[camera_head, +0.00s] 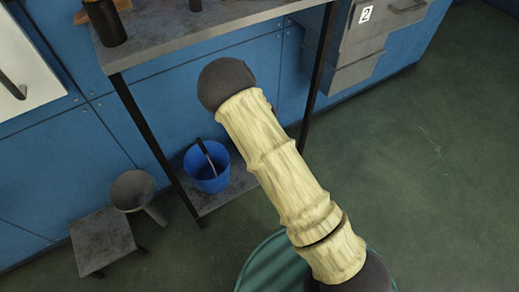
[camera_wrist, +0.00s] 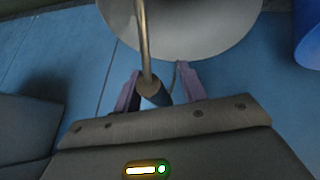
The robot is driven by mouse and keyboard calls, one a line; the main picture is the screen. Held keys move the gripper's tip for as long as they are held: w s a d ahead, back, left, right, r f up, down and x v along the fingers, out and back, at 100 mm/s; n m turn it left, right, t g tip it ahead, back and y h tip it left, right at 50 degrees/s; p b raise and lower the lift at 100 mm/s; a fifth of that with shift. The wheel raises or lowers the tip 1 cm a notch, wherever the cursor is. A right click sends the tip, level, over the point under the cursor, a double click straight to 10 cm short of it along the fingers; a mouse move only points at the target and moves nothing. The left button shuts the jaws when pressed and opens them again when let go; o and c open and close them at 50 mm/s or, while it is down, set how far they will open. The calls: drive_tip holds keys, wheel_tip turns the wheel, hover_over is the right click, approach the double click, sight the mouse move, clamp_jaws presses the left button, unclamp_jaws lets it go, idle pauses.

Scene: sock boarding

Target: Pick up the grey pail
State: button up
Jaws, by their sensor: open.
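The grey pail (camera_head: 132,188) stands low by the blue panels, beside a small dark step. In the wrist view, a large pale grey round shape at the top edge, cut off by the frame, looks like this pail (camera_wrist: 205,30). My gripper (camera_wrist: 158,86) is open in the wrist view, its two purple fingers pointing toward the grey shape. A brownish rod with a round end (camera_wrist: 147,65) appears between the fingers; I cannot tell whether they touch it. My gripper is not visible in the head view.
A blue bucket (camera_head: 207,168) with a stick in it stands on the lower shelf of a metal table (camera_head: 215,25), right of the pail. The table's dark leg (camera_head: 150,140) rises between them. The small step (camera_head: 103,241) is at left. Green floor is open at right.

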idle(0.5)
clamp_jaws()
drive_tip(key=shift+r, duration=0.1)
idle(1.2)
